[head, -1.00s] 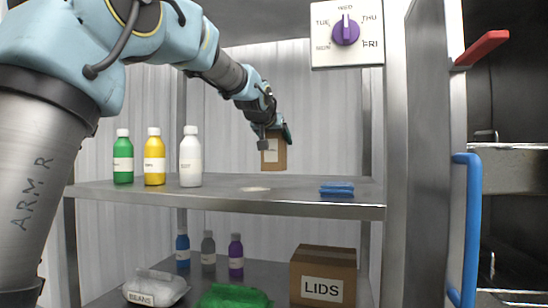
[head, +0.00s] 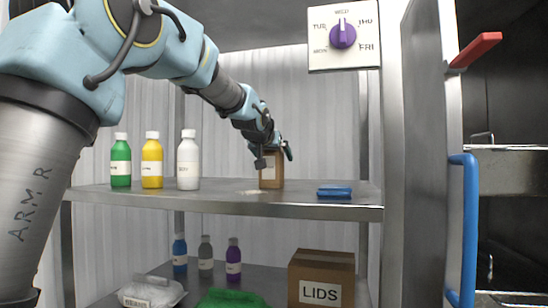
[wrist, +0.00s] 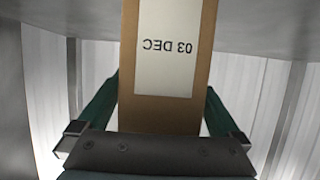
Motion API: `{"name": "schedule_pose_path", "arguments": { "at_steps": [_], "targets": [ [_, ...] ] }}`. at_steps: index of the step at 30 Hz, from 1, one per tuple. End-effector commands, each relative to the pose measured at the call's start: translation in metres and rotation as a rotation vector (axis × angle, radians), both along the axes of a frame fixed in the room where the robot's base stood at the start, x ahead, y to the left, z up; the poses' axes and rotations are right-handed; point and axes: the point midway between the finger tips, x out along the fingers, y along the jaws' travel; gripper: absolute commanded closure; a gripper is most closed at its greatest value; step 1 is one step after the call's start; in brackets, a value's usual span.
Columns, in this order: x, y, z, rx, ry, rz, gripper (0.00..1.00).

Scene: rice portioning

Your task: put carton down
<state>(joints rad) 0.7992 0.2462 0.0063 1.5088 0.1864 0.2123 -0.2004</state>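The carton (head: 271,172) is a small brown box with a white label, upright at the middle of the upper shelf (head: 225,200). Its base appears to be at the shelf surface; contact is hard to confirm. My gripper (head: 274,156) reaches it from the upper left and is shut around its sides. In the wrist view the carton (wrist: 165,115) stands between my two green fingers, and its label reads "03 DEC" upside down. The finger pads' contact is partly hidden behind the carton.
Green (head: 121,162), yellow (head: 152,162) and white (head: 188,162) bottles stand left of the carton. A blue item (head: 335,192) lies to the right. A pale patch (head: 255,192) marks the shelf front. A dial (head: 343,36) hangs above; a LIDS box (head: 321,278) is below.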

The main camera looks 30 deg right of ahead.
Motion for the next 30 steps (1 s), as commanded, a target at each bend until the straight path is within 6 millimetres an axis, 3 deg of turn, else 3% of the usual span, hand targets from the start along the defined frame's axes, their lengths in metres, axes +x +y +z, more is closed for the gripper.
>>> {"name": "schedule_pose_path", "arguments": {
  "at_steps": [7, 21, 30],
  "targets": [
    [-0.003, 0.003, 0.006, -0.001, -0.001, 0.0, 0.0],
    [-0.065, 0.06, 0.04, -0.001, -0.001, 0.0, 0.0],
    [-0.081, 0.076, 0.048, 0.001, 0.001, 0.0, 0.0]
  ]
}}
